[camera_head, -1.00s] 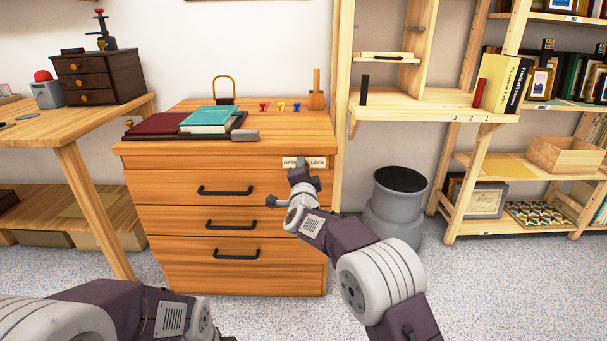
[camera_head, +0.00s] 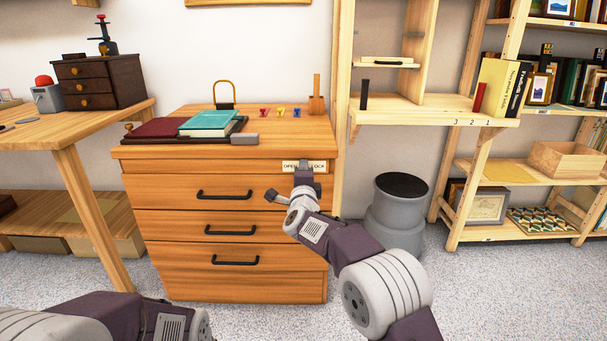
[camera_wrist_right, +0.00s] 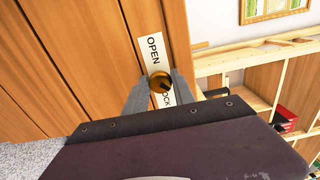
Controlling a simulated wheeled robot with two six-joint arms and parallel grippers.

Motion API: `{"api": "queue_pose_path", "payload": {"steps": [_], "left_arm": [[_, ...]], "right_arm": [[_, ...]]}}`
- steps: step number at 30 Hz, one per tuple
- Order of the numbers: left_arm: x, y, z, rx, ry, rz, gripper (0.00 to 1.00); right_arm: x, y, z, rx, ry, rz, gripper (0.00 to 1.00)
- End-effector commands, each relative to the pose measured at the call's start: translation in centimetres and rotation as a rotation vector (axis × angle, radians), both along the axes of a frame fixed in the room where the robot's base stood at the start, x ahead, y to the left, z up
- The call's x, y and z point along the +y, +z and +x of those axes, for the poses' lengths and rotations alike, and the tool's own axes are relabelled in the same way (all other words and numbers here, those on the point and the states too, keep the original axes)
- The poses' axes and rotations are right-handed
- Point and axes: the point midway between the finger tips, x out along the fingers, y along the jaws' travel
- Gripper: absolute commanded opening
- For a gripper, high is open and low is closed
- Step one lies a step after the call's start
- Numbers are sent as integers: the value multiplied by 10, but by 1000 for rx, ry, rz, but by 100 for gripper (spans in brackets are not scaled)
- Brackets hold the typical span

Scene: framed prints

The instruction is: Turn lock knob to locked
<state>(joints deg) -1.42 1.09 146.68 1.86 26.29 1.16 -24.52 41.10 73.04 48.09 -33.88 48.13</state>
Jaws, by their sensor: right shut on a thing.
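The brass lock knob (camera_wrist_right: 159,80) sits on a white label plate (camera_wrist_right: 152,50) that reads OPEN on one side and LOCK on the other. A dark mark on the knob points to the lower right in the right wrist view, near the partly hidden LOCK word. My right gripper (camera_wrist_right: 156,84) is shut on the knob, one finger on each side. In the head view my right gripper (camera_head: 303,170) covers the knob and the middle of the plate, on the top drawer of the wooden cabinet (camera_head: 165,182). My left gripper is out of view.
A grey bin (camera_head: 398,212) stands right of the cabinet. Dark drawer handles (camera_head: 224,195) stick out below the plate.

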Motion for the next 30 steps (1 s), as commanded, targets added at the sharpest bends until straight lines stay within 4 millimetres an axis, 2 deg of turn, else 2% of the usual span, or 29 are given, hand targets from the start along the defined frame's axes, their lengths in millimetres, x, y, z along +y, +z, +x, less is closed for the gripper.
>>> {"api": "queue_pose_path", "payload": {"steps": [5, 6, 7, 8, 17, 20, 23, 30], "left_arm": [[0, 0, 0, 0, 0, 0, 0], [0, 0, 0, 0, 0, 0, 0], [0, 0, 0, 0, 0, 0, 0], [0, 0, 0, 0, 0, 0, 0], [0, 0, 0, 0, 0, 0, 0], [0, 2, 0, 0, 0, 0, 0], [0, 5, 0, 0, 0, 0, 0], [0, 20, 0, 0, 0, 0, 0]], "right_arm": [[0, -2, 0, 5, 0, 1, 0], [0, -3, 0, 5, 0, 0, 42], [0, -2, 0, 5, 0, 0, 50], [0, -2, 0, 4, 0, 0, 52], [0, -1, -1, 1, 0, 0, 52], [0, 1, -6, 1, -1, 0, 52], [0, 1, -20, 2, 1, -1, 52], [1, 3, -66, 4, 2, -1, 52]]}}
